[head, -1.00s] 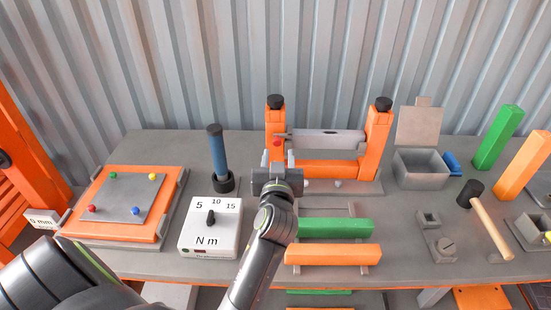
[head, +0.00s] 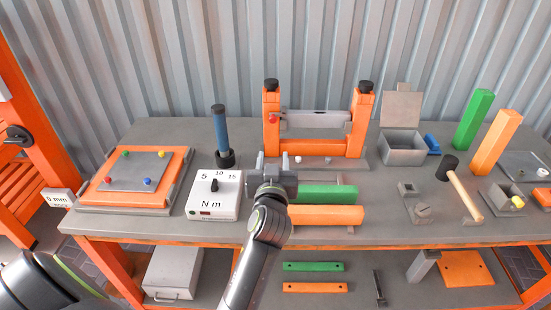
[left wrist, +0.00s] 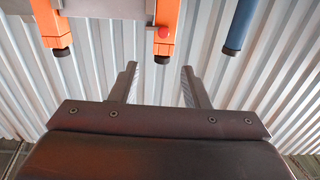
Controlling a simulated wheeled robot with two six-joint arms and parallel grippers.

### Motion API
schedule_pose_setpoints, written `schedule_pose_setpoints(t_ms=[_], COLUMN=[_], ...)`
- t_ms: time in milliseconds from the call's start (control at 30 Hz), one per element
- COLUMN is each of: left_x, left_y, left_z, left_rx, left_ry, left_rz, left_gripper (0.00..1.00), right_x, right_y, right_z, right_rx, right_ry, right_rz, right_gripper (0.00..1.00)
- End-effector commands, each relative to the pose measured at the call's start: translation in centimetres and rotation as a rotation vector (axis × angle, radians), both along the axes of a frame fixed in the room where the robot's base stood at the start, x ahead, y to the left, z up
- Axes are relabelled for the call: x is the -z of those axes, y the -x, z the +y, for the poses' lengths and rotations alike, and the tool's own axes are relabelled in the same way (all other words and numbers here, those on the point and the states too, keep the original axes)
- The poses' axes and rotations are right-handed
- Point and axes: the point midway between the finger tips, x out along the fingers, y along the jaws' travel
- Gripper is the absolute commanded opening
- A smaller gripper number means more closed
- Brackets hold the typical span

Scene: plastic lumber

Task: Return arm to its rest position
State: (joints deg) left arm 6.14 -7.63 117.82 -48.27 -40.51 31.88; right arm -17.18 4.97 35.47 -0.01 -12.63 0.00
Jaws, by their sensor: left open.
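My left gripper (head: 274,168) is over the workbench, in front of the orange frame and behind the near ends of the green and orange bars. It is open and empty. In the left wrist view its two fingers (left wrist: 158,88) stand apart with only the corrugated wall between them. The orange frame (head: 271,120) holds a grey cross piece (head: 318,118) between its two posts. The frame's posts also show at the top of the left wrist view (left wrist: 166,15), apart from the fingers. My right gripper is not in view.
The torque box (head: 213,203) is just left of the gripper, with a blue-handled tool (head: 221,135) behind it. The green bar (head: 325,193) and orange bar (head: 330,215) lie to the right.

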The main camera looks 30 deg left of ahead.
Motion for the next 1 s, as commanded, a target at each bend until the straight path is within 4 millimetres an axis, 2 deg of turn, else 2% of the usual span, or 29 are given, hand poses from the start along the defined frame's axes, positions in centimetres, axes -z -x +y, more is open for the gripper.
schedule_pose_setpoints(t_ms=[233, 367, 467, 600, 700, 800, 1000], left_x=[0.2, 2.8, 6.8, 13.0, 15.9, 17.8, 19.7], left_y=[0.2, 2.1, 5.6, 13.0, 17.8, 22.1, 29.4], left_z=[0.1, 1.4, 3.1, 4.6, 4.5, 4.1, 2.8], left_rx=[-0.002, -0.02, -0.035, -0.013, 0.031, 0.082, 0.203], left_ry=[0.001, 0.023, 0.058, 0.116, 0.147, 0.169, 0.2], left_rz=[0.007, 0.095, 0.252, 0.55, 0.734, 0.886, 1.133], left_gripper=[0.42, 0.42, 0.42, 0.42, 0.42, 0.42, 0.42], right_x=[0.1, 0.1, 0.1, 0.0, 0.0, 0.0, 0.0], right_y=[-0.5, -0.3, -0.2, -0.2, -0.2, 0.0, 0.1], right_z=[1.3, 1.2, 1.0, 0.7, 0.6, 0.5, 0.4], right_rx=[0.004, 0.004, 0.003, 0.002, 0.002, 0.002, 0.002], right_ry=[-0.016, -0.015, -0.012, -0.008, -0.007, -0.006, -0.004], right_rz=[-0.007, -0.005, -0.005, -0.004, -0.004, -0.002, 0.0], right_gripper=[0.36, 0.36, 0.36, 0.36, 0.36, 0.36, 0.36])
